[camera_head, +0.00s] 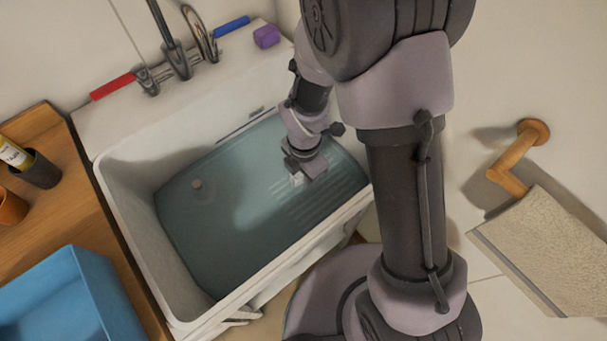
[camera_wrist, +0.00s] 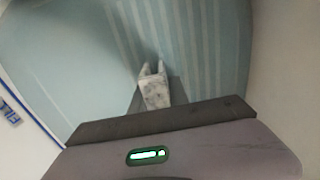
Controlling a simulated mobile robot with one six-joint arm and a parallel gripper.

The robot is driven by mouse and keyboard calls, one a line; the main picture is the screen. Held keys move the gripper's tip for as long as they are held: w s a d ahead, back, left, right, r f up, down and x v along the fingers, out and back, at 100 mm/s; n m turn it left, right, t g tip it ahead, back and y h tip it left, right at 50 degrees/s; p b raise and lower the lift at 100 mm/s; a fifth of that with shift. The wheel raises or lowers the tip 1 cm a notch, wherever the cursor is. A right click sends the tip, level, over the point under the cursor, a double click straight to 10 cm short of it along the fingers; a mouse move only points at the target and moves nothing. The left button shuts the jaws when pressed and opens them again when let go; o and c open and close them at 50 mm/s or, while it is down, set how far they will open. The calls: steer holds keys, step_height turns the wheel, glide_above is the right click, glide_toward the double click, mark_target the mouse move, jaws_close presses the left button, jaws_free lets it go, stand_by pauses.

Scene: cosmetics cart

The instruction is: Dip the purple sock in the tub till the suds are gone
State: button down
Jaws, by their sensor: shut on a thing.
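The white tub (camera_head: 135,225) holds blue-green water (camera_head: 235,220) over a ribbed slope. My gripper (camera_head: 297,178) points down over the ribbed right part of the tub. It is shut on a small, mottled white-grey piece, taken as the sock (camera_wrist: 155,92). The sock shows as a small pale patch in the head view (camera_head: 297,179). No purple shows on it; white suds seem to cover it. Its two narrow ends point away from my gripper in the wrist view. I cannot tell whether it touches the water.
A faucet with a red handle (camera_head: 112,87) and a blue handle (camera_head: 232,26) stands at the tub's back. A purple block (camera_head: 266,37) lies on the back ledge. A blue bin (camera_head: 75,290) is on the wooden counter at left. A towel (camera_head: 550,245) hangs at right.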

steer(key=shift+w+d, duration=0.15)
steer(key=shift+d, duration=0.1)
steer(key=shift+a, duration=0.15)
steer(key=shift+s+a, duration=0.2)
stand_by(0.3)
steer(key=shift+w+d, duration=0.2)
steer(key=shift+d, duration=0.15)
